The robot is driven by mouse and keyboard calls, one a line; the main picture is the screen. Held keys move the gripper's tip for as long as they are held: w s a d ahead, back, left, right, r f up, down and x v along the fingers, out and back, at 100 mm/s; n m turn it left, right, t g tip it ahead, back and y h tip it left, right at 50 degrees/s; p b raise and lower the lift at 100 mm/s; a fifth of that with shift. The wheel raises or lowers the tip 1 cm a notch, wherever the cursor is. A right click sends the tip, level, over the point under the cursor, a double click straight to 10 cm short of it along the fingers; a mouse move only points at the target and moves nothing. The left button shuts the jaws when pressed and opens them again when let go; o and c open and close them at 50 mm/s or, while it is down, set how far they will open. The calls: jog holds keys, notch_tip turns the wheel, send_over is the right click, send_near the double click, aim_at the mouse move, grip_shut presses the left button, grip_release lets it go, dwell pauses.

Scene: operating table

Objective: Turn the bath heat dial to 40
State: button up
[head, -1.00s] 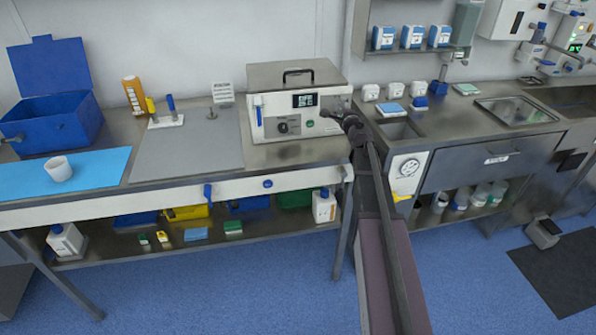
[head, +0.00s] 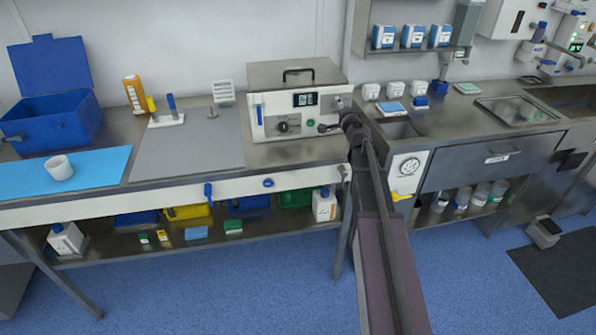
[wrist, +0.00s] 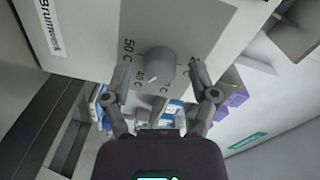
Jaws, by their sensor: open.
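The water bath (head: 260,100) is a white box with a grey lid on the bench, with a display and a round dial (head: 284,126) on its front. In the wrist view the grey dial (wrist: 160,64) sits beside the marks 50 C, 40 C and 37 C. A pale mark on the dial faces the lower left, near the 40 C and 37 C marks; I cannot tell exactly which it meets. My gripper (wrist: 158,73) is open, its fingers on either side of the dial in the picture and apart from it. In the head view my gripper (head: 326,128) is right of the dial.
A grey mat (head: 195,150) lies left of the bath, with a blue box (head: 55,125) and a white cup (head: 59,168) further left. A sink counter (head: 440,127) stands to the right. The bench strip before the bath is clear.

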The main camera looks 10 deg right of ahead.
jog(key=s+n, duration=1.2)
jog(key=s, duration=0.2)
jog(key=s+a+f+n+g+y+p, duration=0.1)
jog(key=s+a+f+n+g+y, duration=0.1)
jog(key=a, duration=0.4)
jog(key=s+a+f+n+g+y+p, duration=0.1)
jog(key=s+a+f+g+y, duration=0.1)
jog(key=a, duration=0.5)
jog(key=s+a+f+n+g+y+p, duration=0.2)
jog(key=s+a+f+g, duration=0.1)
jog(key=s+a+g, duration=0.1)
jog(key=shift+a+n+g, duration=0.3)
jog(key=shift+a+g, duration=0.5)
jog(key=shift+a, duration=0.4)
dwell(0.5)
dwell(0.5)
